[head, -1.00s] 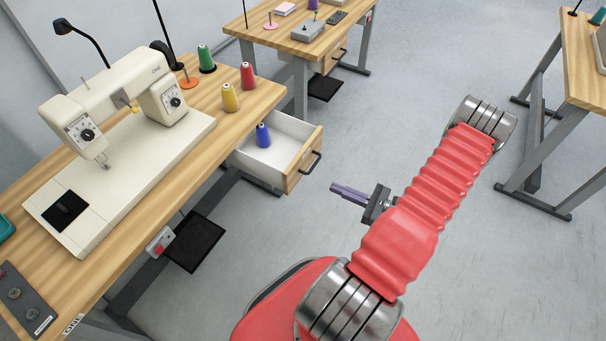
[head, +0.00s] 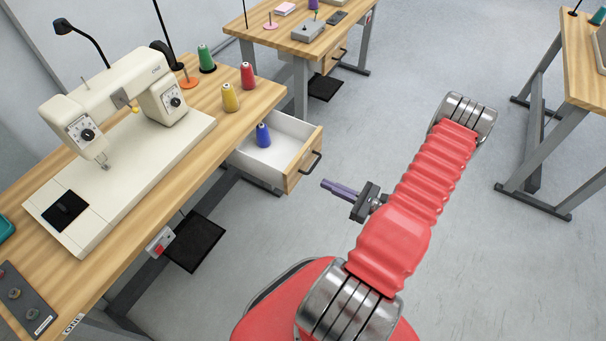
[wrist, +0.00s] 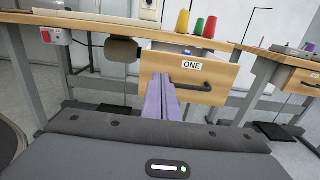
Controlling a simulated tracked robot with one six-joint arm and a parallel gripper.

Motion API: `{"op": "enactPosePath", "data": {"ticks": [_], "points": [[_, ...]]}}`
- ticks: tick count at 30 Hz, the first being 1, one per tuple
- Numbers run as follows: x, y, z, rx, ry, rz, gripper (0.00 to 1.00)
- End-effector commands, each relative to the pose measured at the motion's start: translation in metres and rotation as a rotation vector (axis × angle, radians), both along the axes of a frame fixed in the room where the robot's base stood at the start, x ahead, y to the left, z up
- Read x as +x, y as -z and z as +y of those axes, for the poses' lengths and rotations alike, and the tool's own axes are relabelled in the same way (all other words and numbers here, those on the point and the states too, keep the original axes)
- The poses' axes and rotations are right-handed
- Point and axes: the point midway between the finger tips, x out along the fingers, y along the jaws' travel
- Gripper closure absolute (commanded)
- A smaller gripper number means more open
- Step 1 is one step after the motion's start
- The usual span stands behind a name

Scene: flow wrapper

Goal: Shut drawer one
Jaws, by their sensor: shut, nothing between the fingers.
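Drawer one (head: 303,160) hangs open under the right end of the sewing table, with a blue thread cone (head: 263,135) standing inside it. Its wooden front bears a label reading ONE (wrist: 192,66) and a dark bar handle (head: 311,161). In the wrist view the drawer front (wrist: 215,78) faces me. My gripper (head: 325,184) is shut and empty, its purple fingers pointing at the drawer front from a short way off, with floor visible between them in the head view. In the wrist view the fingers (wrist: 161,84) overlap the left part of the front, left of the handle.
A cream sewing machine (head: 120,100) and green, red and yellow thread cones (head: 230,97) stand on the table. A dark pedal (head: 195,242) lies beneath. A second table (head: 290,45) stands behind, and another table is at right. The floor around my gripper is clear.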

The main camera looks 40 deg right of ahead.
Motion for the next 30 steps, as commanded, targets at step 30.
{"op": "enactPosePath", "data": {"ticks": [30], "points": [[0.093,0.000,0.034,0.000,0.000,0.000,1.00]]}}
